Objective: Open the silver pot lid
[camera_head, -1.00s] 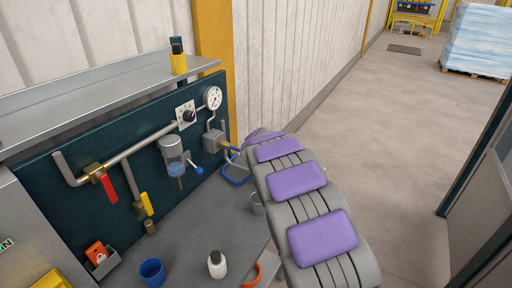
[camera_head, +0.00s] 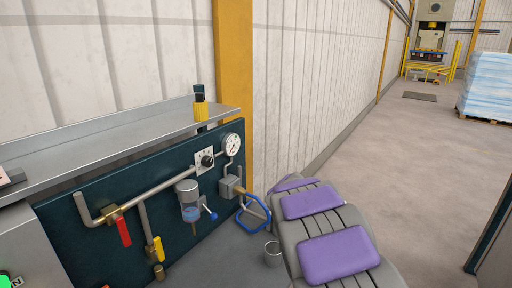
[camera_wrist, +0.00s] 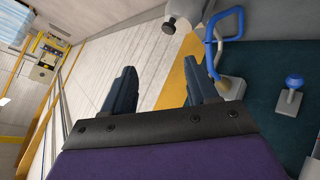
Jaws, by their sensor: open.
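A small silver pot (camera_head: 272,254) stands on the grey bench beside my arm in the head view. It is small there, and I cannot tell its lid apart clearly. In the head view my arm's far end lies near the blue handwheel, and the fingers are hidden.
The dark panel carries a pipe with a red lever (camera_head: 123,231), a yellow lever (camera_head: 158,249), a gauge (camera_head: 232,146), a silver-topped canister (camera_head: 188,194) and a blue handwheel (camera_head: 257,213). A metal shelf (camera_head: 120,140) overhangs it. Open floor (camera_head: 420,150) lies to the right.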

